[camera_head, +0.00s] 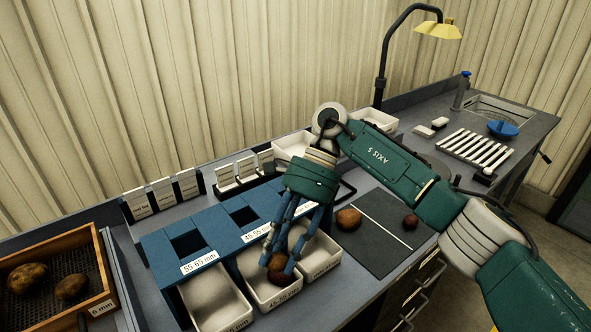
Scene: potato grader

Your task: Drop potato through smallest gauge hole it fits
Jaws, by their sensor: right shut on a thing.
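My right gripper (278,260) is shut on a dark reddish-brown potato (279,275). It points down at the front of the blue gauge stand (216,224), and the potato shows over the middle white bin (255,286); its exact height is unclear. Two square holes show in the stand's top: the left one (187,246) above the label "55-65 mm", and the middle one (243,215) above "45-55 mm". The stand's right part is hidden behind my gripper. White bins stand below, left (213,305) and right (318,258). My left gripper is out of view.
A wooden sieve tray (105,262) with potatoes stands at far left. A dark mat (380,258) with a white line holds a brown potato (348,218) and a small reddish one (410,222). Card holders (162,196) stand behind the stand. A lamp (437,30) and sink (497,108) are farther back.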

